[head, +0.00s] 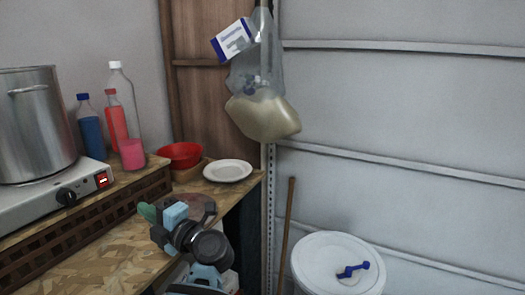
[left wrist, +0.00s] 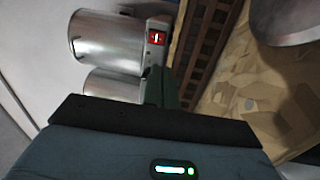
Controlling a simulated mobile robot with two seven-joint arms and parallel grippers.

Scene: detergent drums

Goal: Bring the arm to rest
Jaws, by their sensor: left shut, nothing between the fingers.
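My left gripper (head: 147,212) is over the wooden worktop, in the lower left of the head view. Its dark green fingers are closed together with nothing held between them. The wrist behind them is dark and blue-grey, and comes up from the bottom edge. In the left wrist view the closed fingers (left wrist: 157,88) show past the gripper body, pointing toward the hotplate side. My right gripper is in neither view.
A steel pot (head: 38,125) stands on a hotplate (head: 60,195) at left. A lidded white drum (head: 315,268) stands right; a bag (head: 262,112) hangs above.

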